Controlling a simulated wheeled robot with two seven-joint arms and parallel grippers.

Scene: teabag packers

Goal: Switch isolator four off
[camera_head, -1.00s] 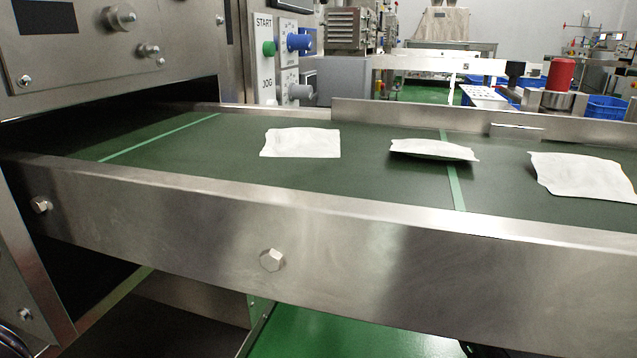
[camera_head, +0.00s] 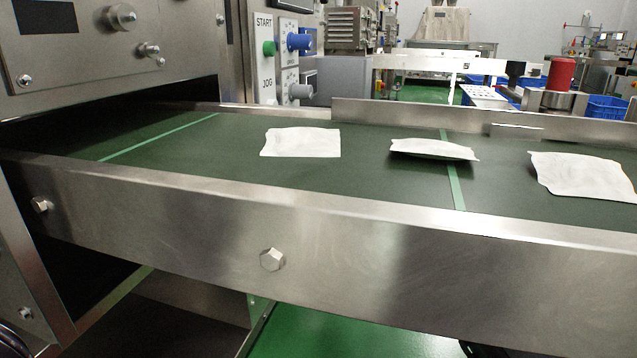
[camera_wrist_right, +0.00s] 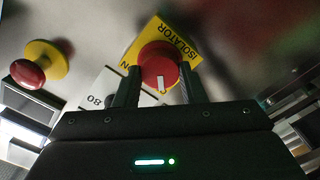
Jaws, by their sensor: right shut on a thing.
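In the right wrist view a red rotary isolator knob (camera_wrist_right: 158,68) sits on a yellow plate (camera_wrist_right: 178,40) lettered "ISOLATOR". The knob has a white pointer mark on its face. My right gripper (camera_wrist_right: 159,88) is shut on the knob, one finger at each side of it. No isolator number four is readable. My left gripper is in neither view.
A red mushroom button on a yellow base (camera_wrist_right: 38,66) is left of the knob. In the head view a green conveyor belt (camera_head: 370,175) carries white teabag packets (camera_head: 300,142). A panel with a green START button (camera_head: 268,48) and a blue knob (camera_head: 299,42) stands behind it.

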